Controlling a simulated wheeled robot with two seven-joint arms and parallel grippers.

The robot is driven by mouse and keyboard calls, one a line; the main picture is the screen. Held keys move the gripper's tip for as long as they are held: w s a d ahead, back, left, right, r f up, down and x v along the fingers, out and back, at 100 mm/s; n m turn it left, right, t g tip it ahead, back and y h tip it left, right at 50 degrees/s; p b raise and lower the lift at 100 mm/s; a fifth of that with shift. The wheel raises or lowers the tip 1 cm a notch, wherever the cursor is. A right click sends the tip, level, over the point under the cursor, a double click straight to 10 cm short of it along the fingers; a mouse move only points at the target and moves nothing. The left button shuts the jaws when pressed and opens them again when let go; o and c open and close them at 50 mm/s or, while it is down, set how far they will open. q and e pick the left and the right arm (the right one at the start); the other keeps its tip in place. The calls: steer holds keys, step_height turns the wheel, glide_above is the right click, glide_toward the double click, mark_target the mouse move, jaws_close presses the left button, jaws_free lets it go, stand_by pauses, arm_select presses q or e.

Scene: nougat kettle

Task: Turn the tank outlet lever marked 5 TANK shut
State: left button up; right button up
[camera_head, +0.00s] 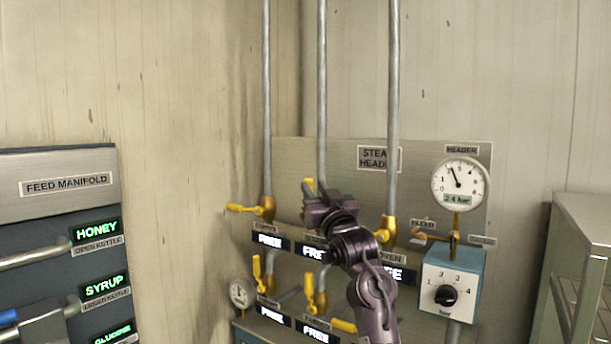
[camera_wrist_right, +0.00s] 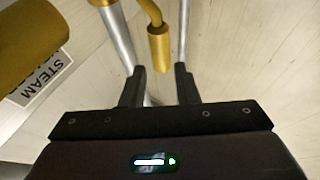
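I cannot read a 5 TANK mark in either view. The steam header panel (camera_head: 440,165) carries several brass valves with yellow levers. My right gripper (camera_head: 318,204) is in front of the upper middle valve and hides most of it; a yellow lever end (camera_head: 309,185) shows just above the gripper. In the wrist view my right gripper (camera_wrist_right: 160,85) is open, its two black fingers apart. A yellow lever grip (camera_wrist_right: 158,45) lies beyond the fingertips, in line with the gap, and nothing appears held. My left gripper is not in view.
Nearby are the upper left valve lever (camera_head: 243,208), upper right valve (camera_head: 388,230) and lower valve levers (camera_head: 257,268). Vertical pipes (camera_head: 393,90) rise above. A gauge (camera_head: 460,184) and blue regulator box (camera_head: 451,283) stand right. The feed manifold (camera_head: 70,205) is left.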

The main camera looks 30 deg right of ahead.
steer(key=p+x, duration=0.2)
steer(key=x, duration=0.3)
steer(key=shift+w, duration=0.4)
steer(key=shift+f, duration=0.1)
jaws_close()
